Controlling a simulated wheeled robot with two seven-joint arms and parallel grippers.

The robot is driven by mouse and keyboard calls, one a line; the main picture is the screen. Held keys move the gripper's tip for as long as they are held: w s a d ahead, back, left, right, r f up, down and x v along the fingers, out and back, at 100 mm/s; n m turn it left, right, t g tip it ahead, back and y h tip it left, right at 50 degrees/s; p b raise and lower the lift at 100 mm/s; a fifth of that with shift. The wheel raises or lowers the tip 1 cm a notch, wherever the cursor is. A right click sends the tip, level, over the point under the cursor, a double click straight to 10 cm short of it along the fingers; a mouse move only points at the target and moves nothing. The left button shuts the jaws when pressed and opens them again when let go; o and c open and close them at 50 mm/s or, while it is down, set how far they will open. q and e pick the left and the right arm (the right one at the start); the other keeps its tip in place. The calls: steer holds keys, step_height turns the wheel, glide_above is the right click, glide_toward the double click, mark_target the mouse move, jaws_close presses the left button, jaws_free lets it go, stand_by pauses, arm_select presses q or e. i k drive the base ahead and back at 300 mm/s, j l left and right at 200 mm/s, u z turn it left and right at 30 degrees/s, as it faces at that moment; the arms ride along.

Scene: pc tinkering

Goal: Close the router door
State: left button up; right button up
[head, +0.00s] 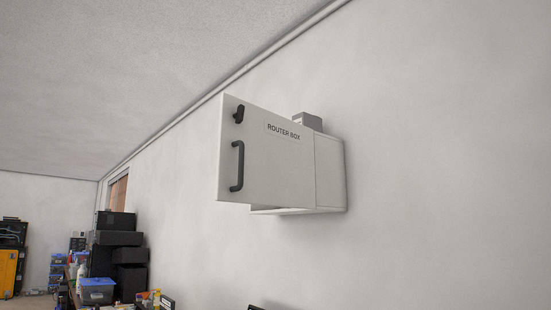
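A white router box (330,172) is mounted on the wall right of the picture's middle in the head view. Its door (280,165), labelled "ROUTER BOX", stands open, swung out from the box toward the left. The door carries a black handle (237,166) and a small black latch (239,113) above it near its free edge. The door hides most of the box's inside; part of the bottom edge shows beneath it. Neither of my grippers is in view.
A grey block (308,121) shows above the box. A pipe (215,92) runs along the wall's top. Below left stand stacked black cases (117,238), a blue bin (97,291) and small bottles and boxes. The space around the door looks clear.

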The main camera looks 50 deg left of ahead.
mark_target(267, 160)
steer(key=i, duration=0.5)
steer(key=u, duration=1.75)
